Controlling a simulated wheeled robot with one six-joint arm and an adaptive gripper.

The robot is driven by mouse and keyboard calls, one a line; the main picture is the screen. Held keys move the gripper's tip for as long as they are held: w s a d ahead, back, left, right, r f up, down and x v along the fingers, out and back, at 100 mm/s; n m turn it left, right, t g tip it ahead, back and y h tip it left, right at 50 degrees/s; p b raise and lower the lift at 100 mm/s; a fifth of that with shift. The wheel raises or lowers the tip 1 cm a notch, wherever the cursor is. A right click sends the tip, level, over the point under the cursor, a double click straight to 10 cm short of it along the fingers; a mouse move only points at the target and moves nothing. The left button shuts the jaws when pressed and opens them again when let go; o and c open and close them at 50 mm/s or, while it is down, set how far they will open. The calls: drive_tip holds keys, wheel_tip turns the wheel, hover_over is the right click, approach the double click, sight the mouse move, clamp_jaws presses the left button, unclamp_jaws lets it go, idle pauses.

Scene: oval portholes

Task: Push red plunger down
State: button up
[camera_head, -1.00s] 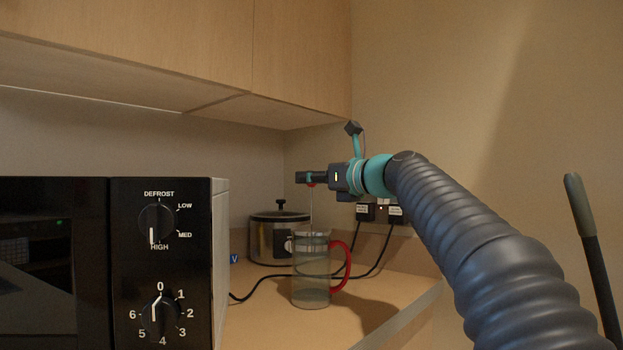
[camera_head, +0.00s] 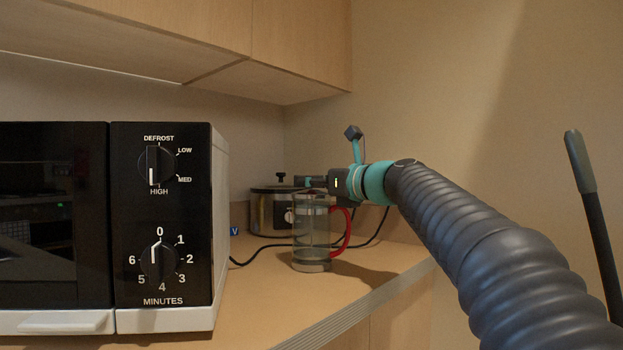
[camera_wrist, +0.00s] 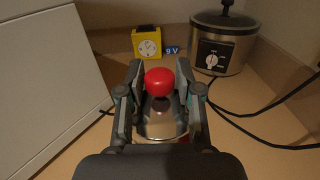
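The clear glass jug (camera_head: 311,235) with a red handle (camera_head: 348,232) stands upright on the counter. My gripper (camera_head: 309,183) is level with the jug's rim, directly over its mouth. In the wrist view, the round red plunger knob (camera_wrist: 159,82) sits between the two fingers of my gripper (camera_wrist: 162,72), with a visible gap on each side, so the fingers look open around it. The jug's rim (camera_wrist: 160,133) shows below the knob. In the head view the knob is hidden by the gripper, and no rod shows above the rim.
A black microwave (camera_head: 162,230) stands at the left. A steel slow cooker (camera_head: 268,212) is behind the jug, with black cables (camera_head: 262,252) nearby. A yellow timer (camera_wrist: 147,43) stands near the cooker. The counter's front edge (camera_head: 360,308) is at the right.

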drive_tip(key=shift+o, duration=0.8)
drive_tip(key=shift+r, duration=0.1)
drive_tip(key=shift+s+d, duration=0.15)
drive_tip(key=v, duration=1.1)
drive_tip(key=shift+s+d, duration=0.2)
drive_tip(key=shift+d, duration=0.05)
